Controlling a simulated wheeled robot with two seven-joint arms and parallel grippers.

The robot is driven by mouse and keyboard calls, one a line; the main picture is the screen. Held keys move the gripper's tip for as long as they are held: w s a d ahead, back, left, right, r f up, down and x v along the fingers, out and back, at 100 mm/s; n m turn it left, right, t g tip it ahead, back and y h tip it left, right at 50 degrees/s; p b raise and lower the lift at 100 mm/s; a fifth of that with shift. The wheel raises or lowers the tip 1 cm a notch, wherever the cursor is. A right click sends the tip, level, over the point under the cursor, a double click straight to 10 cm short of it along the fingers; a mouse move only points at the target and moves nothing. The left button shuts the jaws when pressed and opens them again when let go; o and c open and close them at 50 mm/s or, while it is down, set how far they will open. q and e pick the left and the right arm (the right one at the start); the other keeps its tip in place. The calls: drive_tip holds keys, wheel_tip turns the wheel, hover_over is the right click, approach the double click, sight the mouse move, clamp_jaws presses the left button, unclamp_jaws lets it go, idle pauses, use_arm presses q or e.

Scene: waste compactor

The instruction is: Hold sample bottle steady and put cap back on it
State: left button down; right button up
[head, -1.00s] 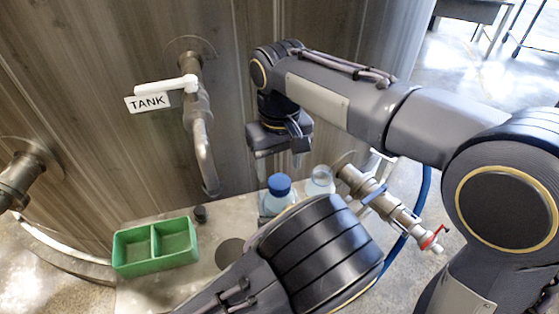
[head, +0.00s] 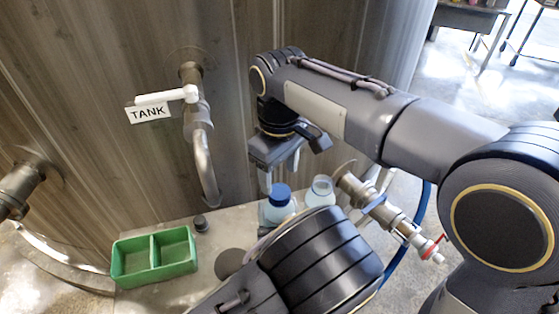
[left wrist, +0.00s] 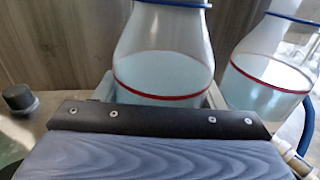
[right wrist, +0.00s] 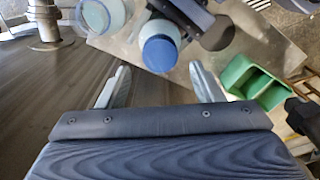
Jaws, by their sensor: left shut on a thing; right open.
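The sample bottle (head: 274,214) stands upright with a blue cap (head: 280,192) on its top; whether it is screwed tight, I cannot tell. In the left wrist view the clear bottle (left wrist: 163,70), with pale blue liquid and a red line, sits between the fingers of my left gripper (left wrist: 160,92), shut on it. In the head view my left forearm hides that grip. My right gripper (head: 281,178) is open above the cap, pointing down. The right wrist view shows the cap (right wrist: 160,52) between and beyond its open fingers (right wrist: 158,70), apparently not gripped.
A second, uncapped bottle (head: 321,191) stands close on the right, beside a valve pipe (head: 385,210) with a red handle. A green two-part tray (head: 125,264) and a small black knob (head: 201,223) are at left. The tank wall rises behind.

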sight(279, 192)
drive_tip(key=shift+f, duration=2.7)
drive_tip(key=shift+c, duration=0.3)
drive_tip(key=c, duration=1)
drive_tip(key=o, duration=1.2)
wheel_tip(279, 192, up, 12)
drive_tip(key=shift+r, duration=0.1)
use_arm(q)
drive_tip(key=shift+c, duration=1.2)
unclamp_jaws()
